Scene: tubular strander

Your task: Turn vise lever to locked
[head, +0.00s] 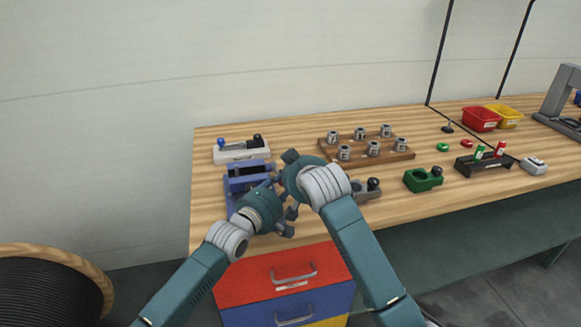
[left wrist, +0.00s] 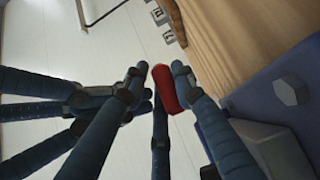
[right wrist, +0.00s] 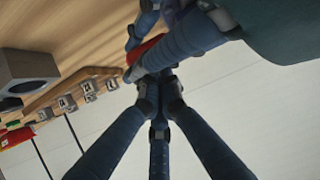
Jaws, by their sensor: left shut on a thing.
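The blue vise (head: 243,180) stands at the left front edge of the wooden bench. Its lever is hidden behind my grippers in the head view. In the left wrist view a red handle (left wrist: 167,90), which looks like the lever's grip, sits between the fingers of my left gripper (left wrist: 158,84). The left gripper (head: 280,188) is shut on it, beside the vise. The red handle (right wrist: 150,47) also shows in part in the right wrist view. My right gripper (head: 281,176) is close against the left one; its fingers overlap others, so its opening is unclear.
A white fixture (head: 240,153) lies behind the vise. A wooden block with several metal parts (head: 400,153) is to the right. A green fixture (head: 422,181) and a dark marker rack (head: 482,164) stand further right. A drawer cabinet (head: 262,285) is below the bench edge.

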